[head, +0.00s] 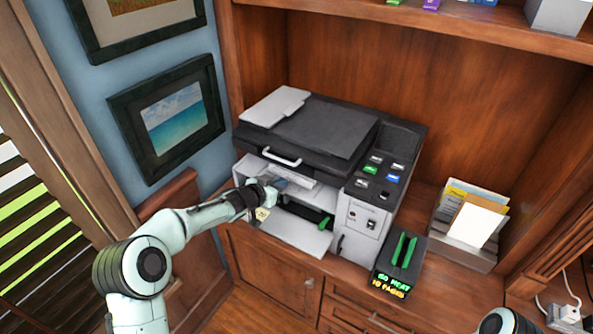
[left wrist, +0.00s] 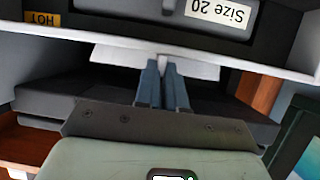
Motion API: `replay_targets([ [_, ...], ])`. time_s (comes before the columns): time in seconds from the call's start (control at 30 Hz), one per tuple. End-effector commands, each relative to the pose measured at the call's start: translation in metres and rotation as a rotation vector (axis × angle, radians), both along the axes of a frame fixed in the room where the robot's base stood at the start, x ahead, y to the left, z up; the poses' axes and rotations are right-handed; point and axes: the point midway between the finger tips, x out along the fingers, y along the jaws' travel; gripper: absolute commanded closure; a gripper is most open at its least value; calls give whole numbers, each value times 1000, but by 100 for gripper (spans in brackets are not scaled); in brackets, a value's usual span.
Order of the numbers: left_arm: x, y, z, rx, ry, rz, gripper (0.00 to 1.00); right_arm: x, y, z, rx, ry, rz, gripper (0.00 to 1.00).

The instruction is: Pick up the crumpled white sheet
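The crumpled white sheet (left wrist: 198,66) shows in the left wrist view as a pale, uneven-edged strip under the printer's upper body, just beyond my fingers. My left gripper (left wrist: 162,66) has its two blue-grey fingers close together at the sheet's near edge. A bit of white shows between the fingertips, so they look shut on it. In the head view my left gripper (head: 278,185) reaches into the front opening of the printer (head: 347,205), and its fingertips are hard to make out there. My right gripper is out of view; only part of my right arm shows at bottom right.
The printer's pale front flap (head: 290,232) is folded down below the opening. A black box with green slots (head: 400,255) stands right of the printer. A paper holder (head: 462,245) is farther right. Framed pictures (head: 172,118) hang on the left wall.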

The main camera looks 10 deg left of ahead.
Motion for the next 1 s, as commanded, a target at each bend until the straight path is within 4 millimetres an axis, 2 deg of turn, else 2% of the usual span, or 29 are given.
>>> replay_targets([
  [0.37, 0, 0, 4, 0, -1, 0, 100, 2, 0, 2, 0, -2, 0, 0],
  [0.47, 1, 0, 11, 0, -2, 0, 100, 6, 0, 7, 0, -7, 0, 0],
  [0.67, 2, 0, 42, -1, -6, 0, 100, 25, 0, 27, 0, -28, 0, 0],
  [0.8, -25, 10, 34, 2, 0, 1, 100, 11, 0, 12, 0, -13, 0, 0],
  [1.0, -72, 28, 32, 2, 2, 3, 100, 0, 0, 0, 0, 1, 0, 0],
])
